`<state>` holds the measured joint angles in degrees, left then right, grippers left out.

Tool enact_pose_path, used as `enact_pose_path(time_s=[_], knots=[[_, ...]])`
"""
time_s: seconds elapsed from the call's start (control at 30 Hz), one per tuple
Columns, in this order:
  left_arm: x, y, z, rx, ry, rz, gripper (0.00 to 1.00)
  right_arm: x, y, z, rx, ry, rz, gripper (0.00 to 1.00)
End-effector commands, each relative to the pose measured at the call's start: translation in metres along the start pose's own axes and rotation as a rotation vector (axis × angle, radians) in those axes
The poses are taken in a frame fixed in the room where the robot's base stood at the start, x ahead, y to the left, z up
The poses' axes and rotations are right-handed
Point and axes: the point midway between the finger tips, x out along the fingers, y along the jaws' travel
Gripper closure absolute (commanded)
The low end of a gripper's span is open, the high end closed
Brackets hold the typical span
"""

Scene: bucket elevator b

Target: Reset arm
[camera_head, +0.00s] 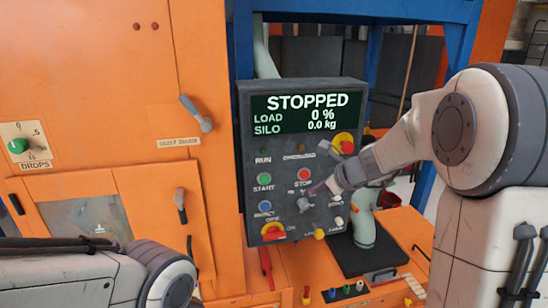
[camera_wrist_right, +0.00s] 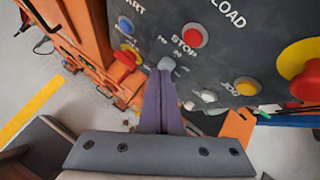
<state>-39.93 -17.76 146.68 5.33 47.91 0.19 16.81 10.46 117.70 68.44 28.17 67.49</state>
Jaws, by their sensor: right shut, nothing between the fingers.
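My right gripper (camera_head: 314,190) reaches in from the right to the dark control panel (camera_head: 244,130). Its fingers (camera_wrist_right: 163,95) are shut with nothing between them. In the wrist view their tips are at a small grey knob (camera_wrist_right: 166,64) below the red STOP button (camera_wrist_right: 194,36); I cannot tell whether they touch it. The knob (camera_head: 303,204) also shows in the head view. The panel display (camera_head: 307,112) reads STOPPED, LOAD 0 %, SILO 0.0 kg. My left arm shows at the lower left, with its gripper out of view.
The panel carries a green START button (camera_head: 264,179), a blue button (camera_head: 264,207), a yellow button (camera_head: 319,233) and red knobs on yellow (camera_head: 343,143). An orange cabinet (camera_head: 90,90) with handles stands left. A grey-green tool (camera_head: 363,226) stands on a black mat (camera_head: 385,256).

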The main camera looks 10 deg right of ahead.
Motion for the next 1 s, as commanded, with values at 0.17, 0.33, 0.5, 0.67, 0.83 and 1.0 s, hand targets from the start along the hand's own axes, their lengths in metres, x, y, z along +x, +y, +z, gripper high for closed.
enact_pose_path(time_s=[0.17,0.33,0.5,0.67,0.83,1.0], knots=[[0.005,0.000,0.000,0.000,0.000,0.000,0.50,0.004,0.056,0.011,-0.245,0.000,0.109,1.00],[0.016,-0.001,0.001,0.001,0.000,0.000,0.50,-0.008,0.178,0.009,-0.856,-0.034,0.358,1.00],[0.028,-0.002,0.002,0.002,0.000,0.000,0.50,-0.049,0.293,-0.036,-1.620,-0.151,0.653,1.00],[0.037,-0.003,0.002,0.002,0.000,0.000,0.50,-0.092,0.349,-0.099,-2.303,-0.319,0.901,1.00],[0.041,-0.003,0.002,0.002,0.000,0.000,0.50,-0.114,0.359,-0.139,-2.718,-0.445,1.048,1.00],[0.041,-0.003,0.002,0.002,0.000,0.000,0.50,-0.119,0.358,-0.148,-2.826,-0.480,1.087,1.00]])
